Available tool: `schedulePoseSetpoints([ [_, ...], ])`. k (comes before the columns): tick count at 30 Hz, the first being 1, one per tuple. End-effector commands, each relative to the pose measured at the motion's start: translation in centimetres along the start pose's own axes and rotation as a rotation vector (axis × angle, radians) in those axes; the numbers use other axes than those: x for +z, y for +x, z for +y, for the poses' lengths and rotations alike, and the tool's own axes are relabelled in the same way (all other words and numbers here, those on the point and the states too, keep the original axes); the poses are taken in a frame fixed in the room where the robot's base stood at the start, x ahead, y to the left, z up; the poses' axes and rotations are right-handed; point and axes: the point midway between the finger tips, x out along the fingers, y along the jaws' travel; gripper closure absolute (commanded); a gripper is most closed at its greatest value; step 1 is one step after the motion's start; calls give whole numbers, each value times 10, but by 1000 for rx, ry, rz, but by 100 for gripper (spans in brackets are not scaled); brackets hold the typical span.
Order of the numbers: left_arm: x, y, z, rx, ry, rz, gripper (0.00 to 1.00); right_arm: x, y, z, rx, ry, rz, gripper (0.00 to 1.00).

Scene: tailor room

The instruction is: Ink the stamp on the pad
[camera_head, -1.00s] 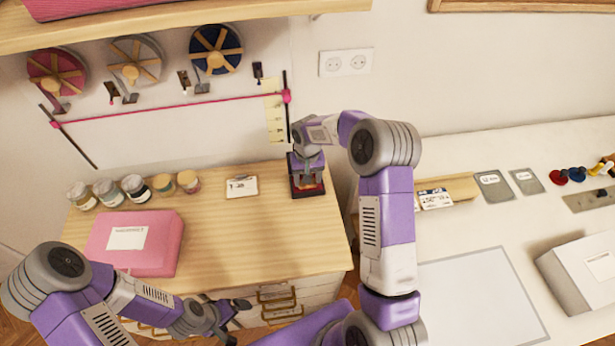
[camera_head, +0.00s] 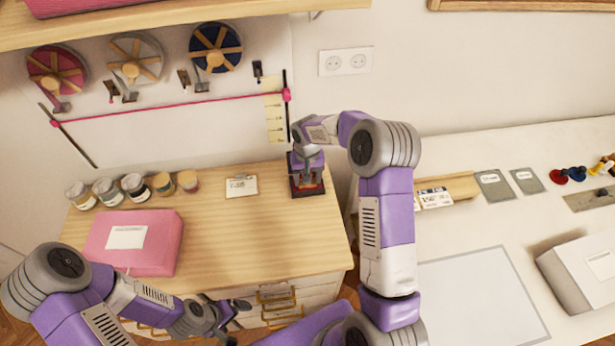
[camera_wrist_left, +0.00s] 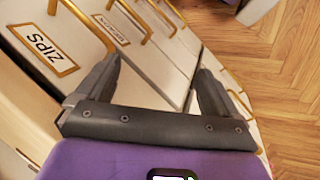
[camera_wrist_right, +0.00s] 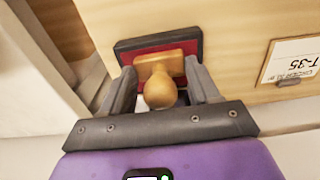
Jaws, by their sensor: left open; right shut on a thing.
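The ink pad (camera_wrist_right: 193,46) is a dark tray with a red inked surface, on the right end of the wooden cabinet top. The stamp (camera_wrist_right: 160,88) has a rounded wooden handle and a wooden block, and it stands over the red surface. Whether its underside touches the ink is hidden. My right gripper (camera_wrist_right: 162,85) is shut on the stamp's handle. In the head view the pad (camera_head: 309,191) shows below my right gripper (camera_head: 306,174). My left gripper (camera_head: 240,320) is open and empty in front of the cabinet drawers; it also shows in the left wrist view (camera_wrist_left: 160,80).
A pink box (camera_head: 150,258), several jars (camera_head: 135,187) and a clipboard card (camera_head: 241,186) stand on the cabinet top (camera_head: 260,235). A white table (camera_head: 480,225) with a mat and small items lies to the right. The middle of the cabinet top is clear.

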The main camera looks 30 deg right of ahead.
Motion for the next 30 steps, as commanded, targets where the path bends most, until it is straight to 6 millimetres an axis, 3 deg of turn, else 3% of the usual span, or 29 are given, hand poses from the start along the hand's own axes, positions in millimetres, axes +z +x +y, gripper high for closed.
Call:
schedulePoseSetpoints([
  [1,0,1,0,0,0,0,5,6,9,0,3,0,-20,74],
  [11,0,-1,0,0,0,0,5,6,6,1,3,1,-20,74],
  [30,1,-32,12,0,0,0,5,2,-50,0,2,0,-10,74],
])
